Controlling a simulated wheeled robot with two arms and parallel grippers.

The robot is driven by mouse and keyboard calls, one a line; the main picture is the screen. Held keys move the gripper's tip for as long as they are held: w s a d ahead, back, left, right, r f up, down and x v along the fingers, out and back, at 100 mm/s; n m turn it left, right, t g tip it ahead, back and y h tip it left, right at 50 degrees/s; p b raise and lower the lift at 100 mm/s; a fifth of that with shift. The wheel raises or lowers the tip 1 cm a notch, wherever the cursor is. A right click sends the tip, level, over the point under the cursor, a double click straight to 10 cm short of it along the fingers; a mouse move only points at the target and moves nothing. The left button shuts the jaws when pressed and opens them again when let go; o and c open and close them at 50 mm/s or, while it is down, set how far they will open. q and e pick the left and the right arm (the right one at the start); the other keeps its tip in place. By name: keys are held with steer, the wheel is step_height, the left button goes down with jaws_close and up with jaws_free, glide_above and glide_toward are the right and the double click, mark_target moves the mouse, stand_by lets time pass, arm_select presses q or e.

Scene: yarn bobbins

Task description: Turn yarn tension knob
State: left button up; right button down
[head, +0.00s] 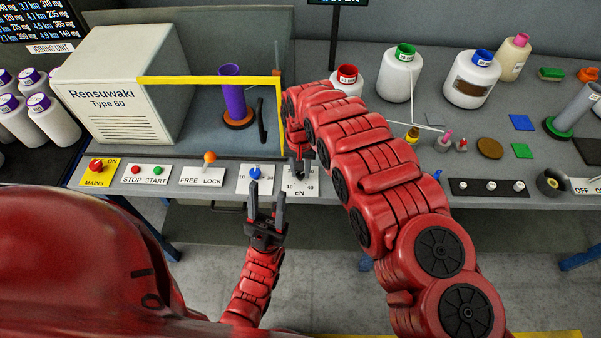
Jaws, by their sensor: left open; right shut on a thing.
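A dial plate (292,189) marked cN sits on the front panel, with a dark knob in its middle that my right gripper mostly hides. My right gripper (299,168) reaches down from above and is shut at this knob; the exact hold is hard to see. Just left is a second dial plate with a blue knob (254,173). My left gripper (266,194) is open and empty, in front of and just below the two dials, its fingers pointing toward the panel.
Left of the dials are a free/lock lever (209,158), stop/start buttons and a mains switch (96,165). A yellow-framed bay holds a purple bobbin (232,92). My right arm covers the middle of the bench. Several yarn cones and bottles (399,75) stand behind it.

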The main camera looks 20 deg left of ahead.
steer(key=n+b, duration=0.1)
steer(key=n, duration=0.3)
steer(key=shift+f+n+b, duration=0.1)
steer(key=shift+n+b, duration=0.2)
steer(key=shift+b, duration=0.1)
steer(key=n+b, duration=0.2)
steer(key=n, duration=0.3)
steer(key=n+b, duration=0.3)
steer(key=n, duration=0.2)
steer(key=shift+f, duration=0.2)
steer(key=shift+n+b, duration=1)
steer(key=shift+n, duration=0.1)
steer(key=shift+r+n+b, duration=0.2)
steer(key=shift+n+b, duration=0.5)
steer(key=shift+n, duration=0.3)
steer(key=shift+r, duration=0.1)
steer(key=c, duration=0.6)
jaws_free()
